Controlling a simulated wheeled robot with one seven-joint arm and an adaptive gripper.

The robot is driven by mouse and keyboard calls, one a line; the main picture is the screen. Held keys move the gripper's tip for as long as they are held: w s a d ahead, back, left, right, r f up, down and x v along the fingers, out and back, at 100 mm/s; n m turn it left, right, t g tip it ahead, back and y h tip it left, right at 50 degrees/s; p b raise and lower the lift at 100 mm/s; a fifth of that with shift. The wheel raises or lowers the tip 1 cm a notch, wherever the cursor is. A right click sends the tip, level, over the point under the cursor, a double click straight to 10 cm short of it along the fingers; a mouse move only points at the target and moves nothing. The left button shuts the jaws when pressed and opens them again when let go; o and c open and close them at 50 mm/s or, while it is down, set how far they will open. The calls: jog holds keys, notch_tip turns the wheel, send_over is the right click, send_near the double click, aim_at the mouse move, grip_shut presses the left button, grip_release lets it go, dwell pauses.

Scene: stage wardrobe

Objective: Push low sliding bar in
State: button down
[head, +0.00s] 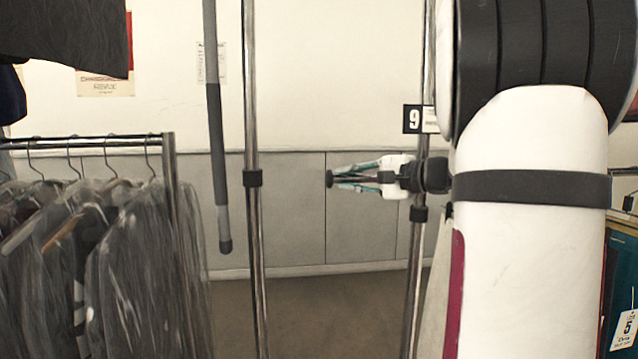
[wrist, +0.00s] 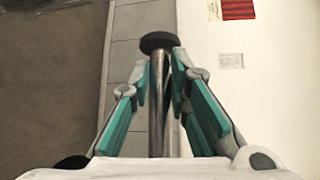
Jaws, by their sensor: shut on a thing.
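The low sliding bar is a thin metal rod (wrist: 156,115) with a round black end cap (wrist: 159,41); the cap also shows in the head view (head: 329,178). My gripper (head: 345,177) reaches in from the right and points left, level with the black collars. In the wrist view my gripper (wrist: 160,72) has its teal-padded fingers on either side of the rod, shut on it. The rod lies lengthwise between the fingers, with the cap just beyond the fingertips. The rod's other end is hidden behind my gripper and arm.
Chrome uprights stand left (head: 252,110) and right (head: 415,270), the right one partly behind my arm. A grey pole (head: 215,120) hangs left of them. A rack (head: 90,140) of bagged garments fills the lower left. The floor (head: 330,300) between the uprights is clear.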

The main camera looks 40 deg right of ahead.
jog(key=shift+s+d, duration=0.3)
jog(key=shift+d, duration=0.2)
jog(key=shift+s+d, duration=0.25)
jog(key=shift+d, duration=0.2)
jog(key=c, duration=1.5)
grip_release()
jog(key=shift+w+f, duration=0.1)
jog(key=v, duration=1.2)
jog(key=shift+a, duration=0.1)
